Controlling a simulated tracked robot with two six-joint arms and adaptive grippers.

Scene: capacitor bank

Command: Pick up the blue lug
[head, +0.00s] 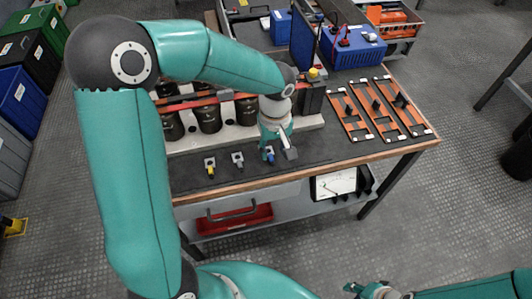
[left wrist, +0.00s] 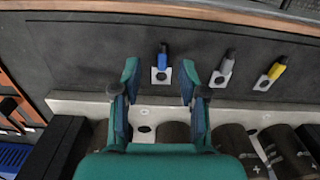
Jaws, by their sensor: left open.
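The blue lug (head: 269,154) lies on the dark mat at the front of the bench. In the left wrist view the blue lug (left wrist: 161,65) has a blue sleeve and a pale square plate with a hole. My left gripper (head: 279,150) is above the bench beside the blue lug. In the left wrist view its open fingers (left wrist: 159,75) stand either side of the blue lug, with gaps on both sides. My right gripper (head: 375,290) is at the bottom edge of the head view, away from the bench; its jaws are too small to read.
A grey lug (head: 238,159) and a yellow lug (head: 210,166) lie left of the blue one. Black capacitors (head: 208,118) stand on a pale base behind. Copper bar frames (head: 381,110) lie at the right. The dark mat (left wrist: 100,55) is clear around the lugs.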

